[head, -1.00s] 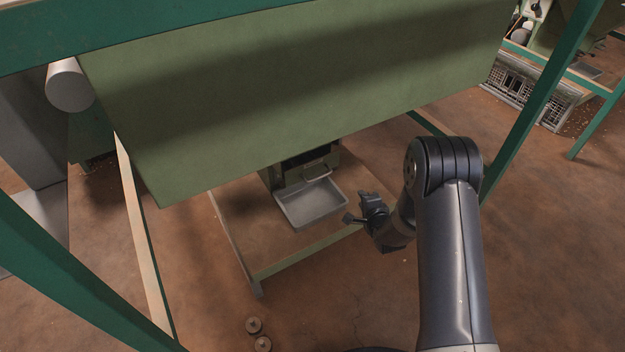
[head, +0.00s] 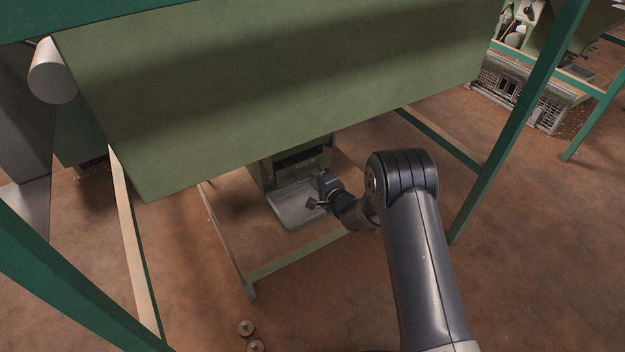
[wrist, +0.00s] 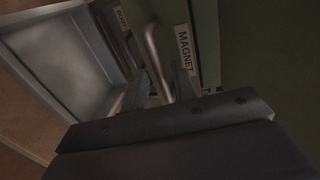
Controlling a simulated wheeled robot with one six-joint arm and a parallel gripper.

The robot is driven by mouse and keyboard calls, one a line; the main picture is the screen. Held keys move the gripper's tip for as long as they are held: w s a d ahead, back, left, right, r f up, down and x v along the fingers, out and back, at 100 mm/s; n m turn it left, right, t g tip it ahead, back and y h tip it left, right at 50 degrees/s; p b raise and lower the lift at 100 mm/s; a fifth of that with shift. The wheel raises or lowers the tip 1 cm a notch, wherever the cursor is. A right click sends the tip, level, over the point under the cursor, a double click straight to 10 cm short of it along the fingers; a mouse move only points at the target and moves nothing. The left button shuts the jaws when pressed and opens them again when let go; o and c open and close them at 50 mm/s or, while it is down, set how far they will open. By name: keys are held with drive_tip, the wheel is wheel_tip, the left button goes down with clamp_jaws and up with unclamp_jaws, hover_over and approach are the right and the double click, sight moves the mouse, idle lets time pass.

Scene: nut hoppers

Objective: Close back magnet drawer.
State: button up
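The magnet drawer (head: 292,172) belongs to a green housing under the large green hopper. A dark gap shows behind its front panel, so it appears pulled out. In the wrist view, its green front carries a white label reading MAGNET (wrist: 185,48) and a curved metal handle (wrist: 152,45). My gripper (head: 317,192) is at the drawer front, above the grey tray. In the wrist view, my gripper's fingers (wrist: 160,88) are apart, with the handle's lower end between or just beyond them. Contact cannot be told. My arm hides part of the drawer front in the head view.
A shallow grey tray (head: 290,212) sits below the drawer; it fills the left of the wrist view (wrist: 62,60). The green hopper (head: 250,90) hangs overhead. A green frame post (head: 515,130) stands right. Two small round parts (head: 246,328) lie on the open floor.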

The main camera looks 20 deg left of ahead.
drive_tip(key=shift+x, duration=0.8)
clamp_jaws()
